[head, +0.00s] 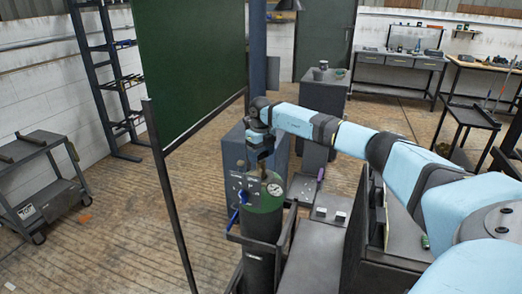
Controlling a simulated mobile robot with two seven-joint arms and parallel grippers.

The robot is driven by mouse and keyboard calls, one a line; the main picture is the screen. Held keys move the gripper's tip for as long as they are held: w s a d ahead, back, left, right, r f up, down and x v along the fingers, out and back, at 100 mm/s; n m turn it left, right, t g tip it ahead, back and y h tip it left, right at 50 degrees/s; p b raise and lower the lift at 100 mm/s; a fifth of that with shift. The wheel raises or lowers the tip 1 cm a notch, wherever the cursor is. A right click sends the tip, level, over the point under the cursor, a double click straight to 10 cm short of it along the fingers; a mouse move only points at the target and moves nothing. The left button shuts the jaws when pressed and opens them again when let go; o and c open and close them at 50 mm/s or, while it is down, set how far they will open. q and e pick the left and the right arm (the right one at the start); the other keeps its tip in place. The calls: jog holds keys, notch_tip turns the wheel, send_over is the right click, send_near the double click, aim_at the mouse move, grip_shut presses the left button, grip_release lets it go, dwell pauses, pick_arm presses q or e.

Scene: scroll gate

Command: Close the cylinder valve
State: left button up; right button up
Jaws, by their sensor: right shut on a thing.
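The gas cylinder (262,226), dark with a green top, stands upright in the lower middle of the head view. A valve (257,173) sits on its top, with a round white gauge (275,189) at its right and a blue part (243,197) at its left. My right arm comes in from the right, and its gripper (258,160) points down over the valve. The gripper is shut on the valve's top, and it hides the part it grips. My left gripper is out of view.
A green welding screen (190,62) on a dark frame stands left of the cylinder. A grey cart (318,238) adjoins the cylinder at the right. A wheeled trolley (40,180) stands at far left.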

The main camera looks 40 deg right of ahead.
jog(key=m+p, duration=0.1)
jog(key=m, duration=0.2)
jog(key=shift+r+m, duration=0.15)
jog(key=shift+m, duration=0.25)
jog(key=m+p, duration=0.1)
jog(key=m, duration=0.1)
jog(key=shift+m, duration=0.3)
jog(key=m+p, duration=0.2)
jog(key=m, duration=0.2)
jog(key=shift+m, duration=0.8)
jog(key=shift+p, duration=0.3)
jog(key=o, duration=0.9)
jog(key=shift+o, duration=0.2)
